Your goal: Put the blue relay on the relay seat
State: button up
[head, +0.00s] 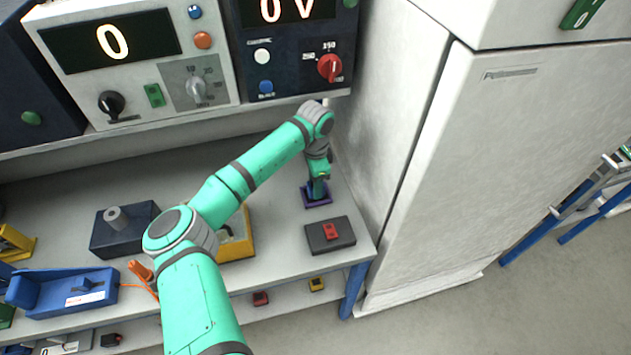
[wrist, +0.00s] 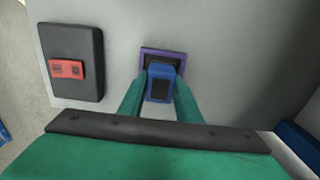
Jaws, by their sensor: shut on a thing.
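My gripper (wrist: 158,91) is shut on the blue relay (wrist: 161,72), with one green finger on each side of it. The relay has a dark face toward the wrist camera. The purple relay seat (wrist: 176,54) shows just beyond the relay in the wrist view, partly hidden by it. In the head view my gripper (head: 317,183) is over the purple seat (head: 318,203) at the right end of the bench, and mostly hides the relay. I cannot tell whether the relay touches the seat or is just above it.
A dark box with a red switch (head: 331,235) stands close in front of the seat. A tall white cabinet (head: 490,150) is to the right. Instrument panels (head: 125,60) stand on a shelf above. A yellow-framed thing (head: 238,245) is partly behind my arm.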

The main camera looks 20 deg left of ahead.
jog(key=shift+w+f, duration=0.1)
jog(key=shift+f, duration=0.2)
jog(key=o, duration=1.2)
jog(key=shift+r, duration=0.1)
notch_tip(320, 180, up, 9)
jog(key=shift+r, duration=0.1)
jog(key=shift+d+r, duration=0.1)
jog(key=shift+r, duration=0.6)
